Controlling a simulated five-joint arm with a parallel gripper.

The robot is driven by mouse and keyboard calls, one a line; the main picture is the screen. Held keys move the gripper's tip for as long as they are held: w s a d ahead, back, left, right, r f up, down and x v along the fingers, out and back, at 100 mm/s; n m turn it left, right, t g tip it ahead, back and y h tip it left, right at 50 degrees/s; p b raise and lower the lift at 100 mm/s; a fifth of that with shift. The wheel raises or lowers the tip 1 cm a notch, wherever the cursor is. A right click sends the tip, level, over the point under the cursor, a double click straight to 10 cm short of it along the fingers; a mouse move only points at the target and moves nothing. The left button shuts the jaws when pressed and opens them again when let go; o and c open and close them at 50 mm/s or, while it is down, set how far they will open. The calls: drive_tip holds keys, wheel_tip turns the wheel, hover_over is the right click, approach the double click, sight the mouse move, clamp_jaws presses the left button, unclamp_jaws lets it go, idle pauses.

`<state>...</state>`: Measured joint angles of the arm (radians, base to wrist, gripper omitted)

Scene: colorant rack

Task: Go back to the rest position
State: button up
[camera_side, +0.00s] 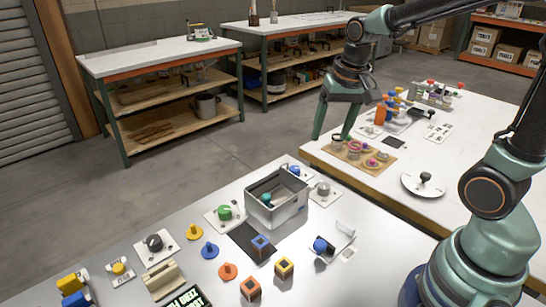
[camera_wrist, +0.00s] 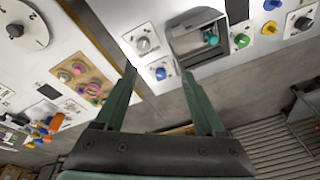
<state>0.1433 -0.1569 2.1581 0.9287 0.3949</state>
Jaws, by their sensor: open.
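My gripper (camera_side: 332,136) hangs in the air in the side view, fingers pointing down, near the far left corner of the right table (camera_side: 440,205). Its two green fingers are spread apart with nothing between them. In the wrist view my gripper (camera_wrist: 158,75) also shows open and empty, with the floor and table edges beyond the fingertips. A grey metal bin (camera_side: 262,212) stands on the front table with a teal item (camera_side: 267,200) inside. In the wrist view the bin (camera_wrist: 190,35) is beyond the right finger.
The front table (camera_side: 130,215) carries knobs, an orange block (camera_side: 250,288), a yellow block (camera_side: 284,267) and a blue block (camera_side: 260,246) on a dark mat. The right table holds a wooden tray (camera_side: 352,158) of rings and a white dial (camera_side: 423,185). Open floor lies behind the front table.

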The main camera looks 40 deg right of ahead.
drive_tip(key=s+a+r+n+t, duration=0.3)
drive_tip(key=s+a+r+n, duration=0.1)
drive_tip(key=s+a+n, duration=0.1)
drive_tip(key=shift+s+n, duration=0.6)
drive_tip(key=shift+s, duration=0.15)
drive_tip(key=shift+r, duration=0.1)
idle(1.6)
drive_tip(key=m+g, duration=0.5)
drive_tip(key=m, duration=0.6)
hover_over(324, 186)
wheel_tip(324, 186, down, 12)
wheel_tip(324, 186, down, 12)
drive_tip(key=shift+r, duration=0.1)
clamp_jaws()
